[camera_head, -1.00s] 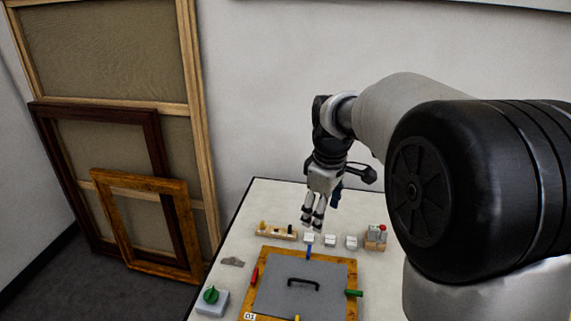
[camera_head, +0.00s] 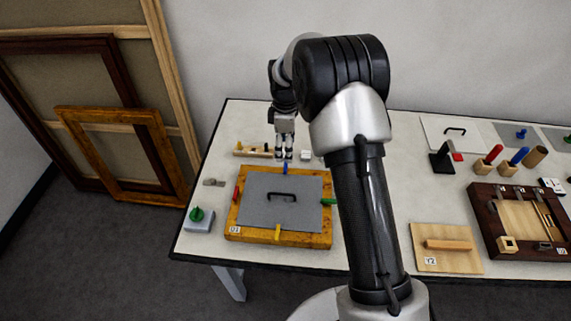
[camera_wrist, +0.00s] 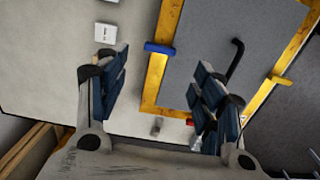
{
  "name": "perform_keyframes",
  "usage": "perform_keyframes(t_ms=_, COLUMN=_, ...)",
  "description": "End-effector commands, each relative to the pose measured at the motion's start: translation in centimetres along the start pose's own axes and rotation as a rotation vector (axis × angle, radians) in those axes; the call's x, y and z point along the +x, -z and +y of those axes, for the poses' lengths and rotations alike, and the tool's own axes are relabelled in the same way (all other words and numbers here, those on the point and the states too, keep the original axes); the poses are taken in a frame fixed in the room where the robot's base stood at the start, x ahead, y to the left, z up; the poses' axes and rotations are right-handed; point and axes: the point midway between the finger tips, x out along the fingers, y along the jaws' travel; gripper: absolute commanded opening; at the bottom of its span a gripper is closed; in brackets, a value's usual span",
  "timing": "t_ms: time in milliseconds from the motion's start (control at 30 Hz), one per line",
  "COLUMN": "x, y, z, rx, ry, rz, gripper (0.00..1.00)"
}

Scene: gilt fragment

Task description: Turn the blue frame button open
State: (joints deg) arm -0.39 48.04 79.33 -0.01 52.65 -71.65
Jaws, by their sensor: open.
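The wooden frame (camera_head: 231,219) lies flat on the table with a grey panel (camera_head: 262,209) and a black handle (camera_head: 281,196) in it. The blue frame button (camera_head: 285,168) sits on the frame's far edge. In the wrist view the blue button (camera_wrist: 160,48) lies across the yellow wood edge, beyond and between my fingers. My gripper (camera_head: 284,156) is above the table at the frame's far edge, close to the blue button. In the wrist view my gripper (camera_wrist: 158,95) is open, with its fingers wide apart and nothing between them.
A red button (camera_head: 236,194), a green button (camera_head: 328,201) and a yellow button (camera_head: 277,232) sit on the other edges. A green knob box (camera_head: 199,219) stands left. A white block (camera_head: 305,155) and a wooden rack (camera_head: 252,150) stand behind the frame.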

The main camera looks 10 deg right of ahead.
Motion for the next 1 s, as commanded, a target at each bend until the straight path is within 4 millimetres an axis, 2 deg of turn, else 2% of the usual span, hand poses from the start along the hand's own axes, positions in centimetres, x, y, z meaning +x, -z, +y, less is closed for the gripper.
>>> perform_keyframes(t_ms=33, x=1.5, y=0.0, z=-0.1, rx=0.0, ry=0.003, rz=-0.001, gripper=0.62)
perform_keyframes(t_ms=200, x=4.9, y=0.0, z=-0.1, rx=0.001, ry=0.003, rz=-0.001, gripper=0.62)
perform_keyframes(t_ms=400, x=7.5, y=0.0, z=0.0, rx=0.001, ry=0.001, rz=0.0, gripper=0.62)
perform_keyframes(t_ms=567, x=8.3, y=0.0, z=0.0, rx=0.001, ry=0.0, rz=0.0, gripper=0.62)
perform_keyframes(t_ms=833, x=8.3, y=0.0, z=0.0, rx=0.001, ry=-0.001, rz=0.0, gripper=0.62)
perform_keyframes(t_ms=1000, x=8.3, y=0.0, z=0.0, rx=0.001, ry=-0.001, rz=0.0, gripper=0.5)
